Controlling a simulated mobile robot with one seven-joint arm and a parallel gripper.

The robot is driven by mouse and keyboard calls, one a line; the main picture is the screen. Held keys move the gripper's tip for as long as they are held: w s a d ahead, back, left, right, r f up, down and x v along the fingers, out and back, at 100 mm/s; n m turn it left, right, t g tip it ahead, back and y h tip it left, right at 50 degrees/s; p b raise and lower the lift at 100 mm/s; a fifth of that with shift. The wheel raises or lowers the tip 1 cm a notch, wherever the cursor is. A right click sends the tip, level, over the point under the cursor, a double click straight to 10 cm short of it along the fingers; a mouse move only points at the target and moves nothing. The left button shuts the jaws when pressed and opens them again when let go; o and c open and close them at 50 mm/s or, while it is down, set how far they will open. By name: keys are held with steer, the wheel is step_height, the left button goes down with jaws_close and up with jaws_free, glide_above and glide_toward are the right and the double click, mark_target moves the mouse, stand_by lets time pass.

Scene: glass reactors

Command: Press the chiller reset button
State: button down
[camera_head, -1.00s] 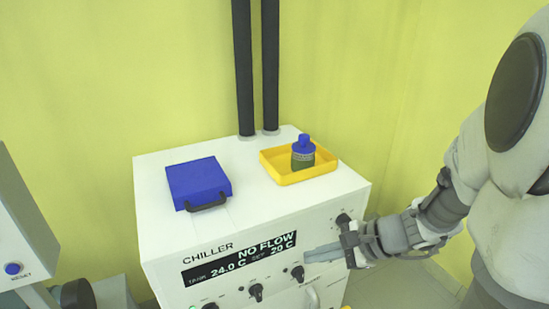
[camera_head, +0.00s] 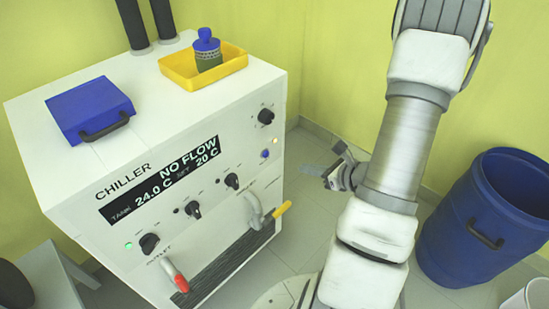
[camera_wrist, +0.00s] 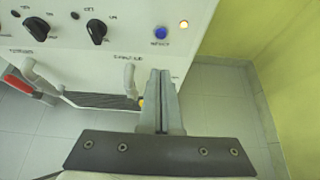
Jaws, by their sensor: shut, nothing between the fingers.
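The white chiller (camera_head: 75,185) stands at the left in the head view. Its display (camera_head: 160,180) reads NO FLOW, 24.0 C and 20 C. A small blue button (camera_head: 265,153) is at the right side of its front panel, below a black knob and beside a lit lamp. The blue button (camera_wrist: 161,33) also shows in the wrist view, with a label under it. My gripper (camera_head: 312,168) is shut and empty, to the right of the panel in the head view. In the wrist view its fingertips (camera_wrist: 162,72) lie below the button in the picture, apart from it.
Black knobs (camera_head: 232,181) line the panel. A red-handled outlet valve (camera_head: 175,277) and a yellow-handled valve (camera_head: 282,210) stick out below. A blue case (camera_head: 90,108) and a yellow tray (camera_head: 180,72) with a bottle (camera_head: 207,50) sit on top. A blue barrel (camera_head: 465,235) stands right.

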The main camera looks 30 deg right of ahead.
steer(key=b, duration=0.3)
glide_toward(267, 156)
step_height(267, 156, down, 3)
steer(key=shift+w+a+f, duration=0.1)
steer(key=shift+w+a, duration=0.25)
steer(key=shift+w, duration=0.5)
steer(key=shift+w+a, duration=0.35)
steer(key=shift+w, duration=0.5)
steer(key=shift+w+a, duration=0.3)
steer(key=shift+w, duration=0.55)
